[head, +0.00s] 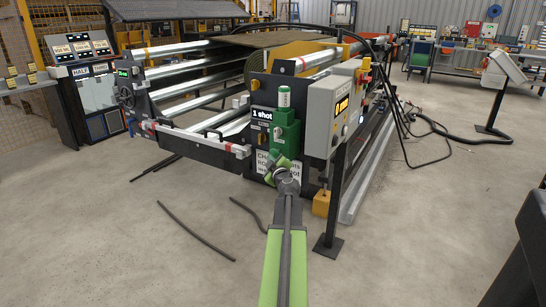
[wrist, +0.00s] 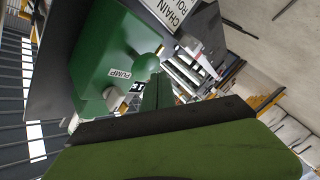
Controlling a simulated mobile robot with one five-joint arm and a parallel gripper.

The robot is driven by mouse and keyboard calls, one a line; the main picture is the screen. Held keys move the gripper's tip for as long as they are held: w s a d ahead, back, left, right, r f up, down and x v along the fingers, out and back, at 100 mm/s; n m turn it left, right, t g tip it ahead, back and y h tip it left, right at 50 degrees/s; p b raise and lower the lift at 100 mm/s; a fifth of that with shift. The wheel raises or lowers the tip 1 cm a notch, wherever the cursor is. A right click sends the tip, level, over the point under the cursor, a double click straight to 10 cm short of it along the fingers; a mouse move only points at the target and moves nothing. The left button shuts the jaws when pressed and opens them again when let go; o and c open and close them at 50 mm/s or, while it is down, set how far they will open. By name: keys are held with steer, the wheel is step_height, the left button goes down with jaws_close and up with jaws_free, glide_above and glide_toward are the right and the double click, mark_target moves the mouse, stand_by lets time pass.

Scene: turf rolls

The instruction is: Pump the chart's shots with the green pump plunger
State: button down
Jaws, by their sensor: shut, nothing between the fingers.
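The green pump (head: 287,132) is mounted on the front end of the roll machine. An upright pale-topped green cylinder (head: 285,97) stands on it. In the wrist view the pump body (wrist: 100,50) bears a PUMP label, with a round green knob (wrist: 146,65) beside it. My gripper (head: 279,165) is shut and empty, just in front of the pump's lower part. In the wrist view my gripper (wrist: 158,92) is close to the knob; I cannot tell whether they touch. A "1 shot" sign (head: 262,113) is left of the pump. A white chart (head: 265,160) below is partly hidden by my gripper.
Dark strips (head: 195,230) lie on the floor at left. The front floor is otherwise mostly clear.

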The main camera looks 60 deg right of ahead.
steer(key=shift+a, duration=0.3)
steer(key=a, duration=0.5)
stand_by(0.4)
stand_by(0.5)
